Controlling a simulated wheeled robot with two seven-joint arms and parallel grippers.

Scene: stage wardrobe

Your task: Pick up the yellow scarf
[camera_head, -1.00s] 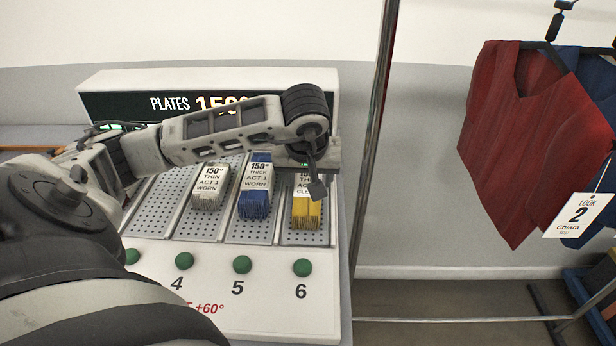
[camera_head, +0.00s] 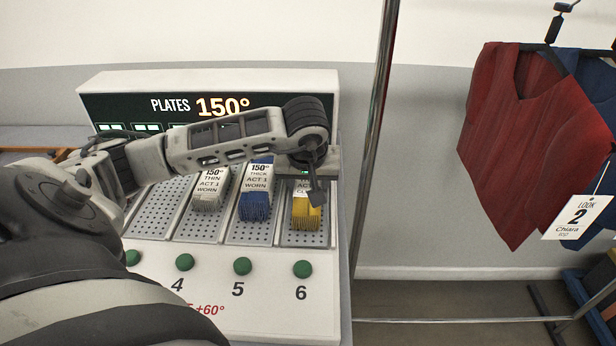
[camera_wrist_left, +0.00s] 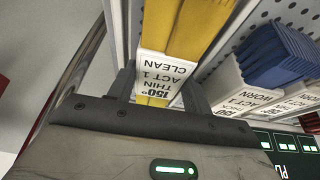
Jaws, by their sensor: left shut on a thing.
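The yellow scarf (camera_head: 306,216) is folded in a white paper band and stands in the slot above number 6 on the plate rack. Its band reads 150°, THIN, ACT 1, CLEAN in the left wrist view, where the yellow cloth (camera_wrist_left: 196,26) runs up from the band. My left gripper (camera_head: 312,186) is over the scarf's top and hides part of the band. In the left wrist view my left gripper (camera_wrist_left: 160,92) has a finger on each side of the banded end and is shut on it. I cannot tell whether the scarf is clear of the slot floor. My right gripper is out of view.
Green buttons (camera_head: 302,269) line the rack's front. A metal pole (camera_head: 372,150) rises close on the right. A red top (camera_head: 525,140) hangs beyond it.

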